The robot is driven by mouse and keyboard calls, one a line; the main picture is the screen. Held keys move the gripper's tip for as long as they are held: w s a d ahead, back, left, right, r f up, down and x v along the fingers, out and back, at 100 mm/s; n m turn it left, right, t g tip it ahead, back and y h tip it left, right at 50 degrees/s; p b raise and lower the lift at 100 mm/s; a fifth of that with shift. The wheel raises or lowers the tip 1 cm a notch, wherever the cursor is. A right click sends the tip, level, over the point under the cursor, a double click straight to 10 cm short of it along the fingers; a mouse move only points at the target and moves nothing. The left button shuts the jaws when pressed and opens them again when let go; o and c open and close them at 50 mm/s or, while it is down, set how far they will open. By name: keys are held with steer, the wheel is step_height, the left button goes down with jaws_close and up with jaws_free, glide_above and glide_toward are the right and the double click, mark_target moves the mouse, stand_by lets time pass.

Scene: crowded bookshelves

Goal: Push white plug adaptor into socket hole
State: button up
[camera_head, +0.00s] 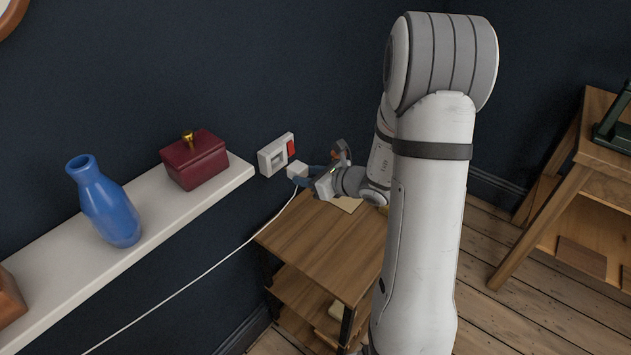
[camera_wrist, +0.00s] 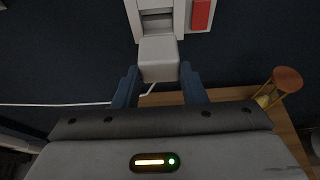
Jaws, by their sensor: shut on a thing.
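The white plug adaptor (camera_wrist: 158,60) is held between the blue fingers of my gripper (camera_wrist: 158,84) in the wrist view. In the head view the adaptor (camera_head: 297,170) shows at the tips of my gripper (camera_head: 303,177), close in front of the wall. The white wall socket (camera_wrist: 157,18) has a recessed grey opening and lies just beyond the adaptor. The socket also shows in the head view (camera_head: 272,158), with a red switch (camera_head: 291,148) on its right side. Whether the adaptor touches the socket I cannot tell. A white cord (camera_head: 215,258) trails down left from the adaptor.
A white shelf (camera_head: 110,247) on the left bears a blue vase (camera_head: 108,203) and a dark red box (camera_head: 194,160). A wooden side table (camera_head: 320,245) stands below the gripper. An hourglass-like object (camera_wrist: 283,82) shows right in the wrist view. A wooden shelf unit (camera_head: 585,205) stands far right.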

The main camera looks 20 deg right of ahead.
mark_target(299, 167)
steer(key=shift+w+a, duration=0.65)
steer(key=shift+w, duration=0.2)
steer(key=shift+b, duration=0.85)
stand_by(1.0)
steer(key=shift+w+a+b, duration=0.3)
steer(key=shift+w+a, duration=0.3)
steer(key=shift+w, duration=0.25)
steer(key=shift+w+a+b, duration=0.25)
steer(key=shift+w+a, duration=0.35)
steer(key=shift+w, duration=0.2)
stand_by(0.3)
steer(key=o, duration=1.1)
steer(key=shift+v, duration=4)
steer(key=shift+a, duration=0.1)
